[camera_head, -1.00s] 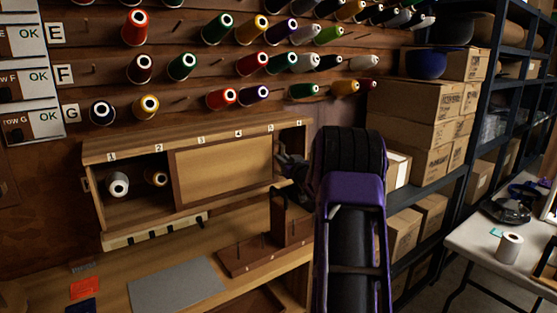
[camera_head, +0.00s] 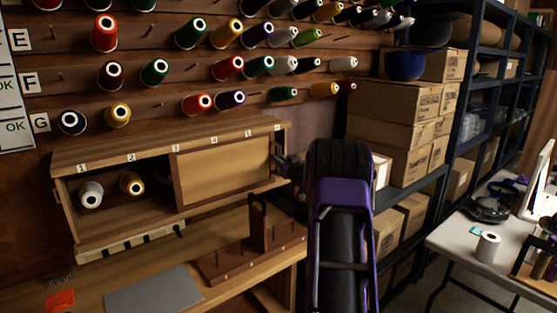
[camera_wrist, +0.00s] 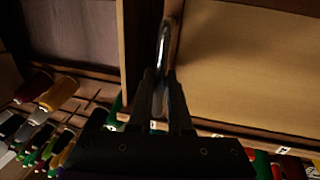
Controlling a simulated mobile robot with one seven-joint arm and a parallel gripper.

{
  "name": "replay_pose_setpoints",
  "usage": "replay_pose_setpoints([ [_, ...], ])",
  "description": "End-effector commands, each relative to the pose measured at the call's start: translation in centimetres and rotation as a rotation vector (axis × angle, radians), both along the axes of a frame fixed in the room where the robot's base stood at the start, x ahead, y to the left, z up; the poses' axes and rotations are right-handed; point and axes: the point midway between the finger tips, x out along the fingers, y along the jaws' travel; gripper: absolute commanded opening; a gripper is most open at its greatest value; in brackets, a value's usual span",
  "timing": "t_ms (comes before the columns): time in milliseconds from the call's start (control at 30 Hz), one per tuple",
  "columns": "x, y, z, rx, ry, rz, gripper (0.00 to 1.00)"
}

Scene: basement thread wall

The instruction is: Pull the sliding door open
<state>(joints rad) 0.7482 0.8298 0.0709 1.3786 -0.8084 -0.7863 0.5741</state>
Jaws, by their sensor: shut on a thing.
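The sliding door (camera_head: 222,175) is a light wood panel with a darker frame in the front of the wall cabinet (camera_head: 130,228). It covers the right-middle part, below labels 3 to 5. The left part is open, with a grey-white spool (camera_head: 91,194) and a gold spool (camera_head: 131,183) inside. A narrow gap shows right of the door. My gripper (camera_wrist: 163,85) is at the door's right edge, shut on an upright metal bar handle (camera_wrist: 166,45). In the wrist view the door panel (camera_wrist: 240,65) fills the right side. In the head view my arm partly hides the fingers.
Thread spools (camera_head: 196,104) hang on wall pegs above the cabinet. A wooden peg stand (camera_head: 245,255) is on the workbench (camera_head: 90,295) below. Cardboard boxes (camera_head: 395,105) on a shelf stand right of my arm. A white table (camera_head: 470,245) is at far right.

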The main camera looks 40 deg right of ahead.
Motion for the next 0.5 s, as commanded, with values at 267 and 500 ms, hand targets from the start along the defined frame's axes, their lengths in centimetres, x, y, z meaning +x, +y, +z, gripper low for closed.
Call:
replay_pose_setpoints([
  [267,-0.04,-0.05,-0.01,-0.001,0.0,-0.001,0.41],
  [500,-0.01,0.0,0.0,0.0,0.0,0.0,0.47],
])
